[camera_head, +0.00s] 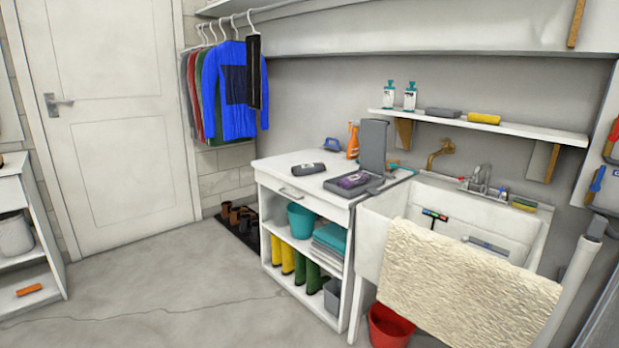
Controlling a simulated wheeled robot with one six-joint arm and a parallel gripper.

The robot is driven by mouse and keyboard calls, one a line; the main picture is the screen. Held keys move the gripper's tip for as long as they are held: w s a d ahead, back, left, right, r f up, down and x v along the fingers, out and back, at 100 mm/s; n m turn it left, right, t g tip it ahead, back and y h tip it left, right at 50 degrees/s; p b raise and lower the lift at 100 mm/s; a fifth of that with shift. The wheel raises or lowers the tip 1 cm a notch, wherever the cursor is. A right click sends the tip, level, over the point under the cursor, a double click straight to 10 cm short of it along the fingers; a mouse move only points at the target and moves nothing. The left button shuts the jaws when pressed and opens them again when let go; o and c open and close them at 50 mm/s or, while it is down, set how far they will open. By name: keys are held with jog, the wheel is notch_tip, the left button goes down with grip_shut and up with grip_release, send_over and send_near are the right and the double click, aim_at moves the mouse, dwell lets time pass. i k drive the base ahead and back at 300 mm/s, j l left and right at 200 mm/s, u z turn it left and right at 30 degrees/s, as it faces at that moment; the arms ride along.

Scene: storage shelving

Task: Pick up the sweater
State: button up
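Several garments hang on hangers from a rail at the back, left of the centre. The front one is a bright blue long-sleeved top (229,88), the most sweater-like thing I see. A dark square patch shows on its chest. A narrow black panel (254,72) hangs at its right side and hides part of it. Grey, red and green garments (194,95) hang behind it to the left, mostly covered. I cannot tell for certain which garment is the sweater. My gripper does not show in this view.
A white door (110,120) is at the left. A white cabinet (300,204) and a sink (375,235) with a cream towel (465,285) over its front stand at the right. Boots sit on a dark mat (226,219) below the clothes. The concrete floor (160,290) at the front left is clear.

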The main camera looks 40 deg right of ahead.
aim_at(353, 181)
jog(key=i+l+z, duration=0.15)
jog(key=i+z, duration=0.25)
jog(key=i, duration=0.3)
jog(key=i+j+z, duration=0.1)
jog(key=i+z, duration=0.25)
jog(key=i, duration=0.35)
jog(key=i+l+z, duration=0.1)
jog(key=i+l, duration=0.4)
jog(key=l, duration=0.15)
jog(key=i+l+z, duration=0.1)
jog(key=i+l, duration=0.35)
jog(key=l, duration=0.15)
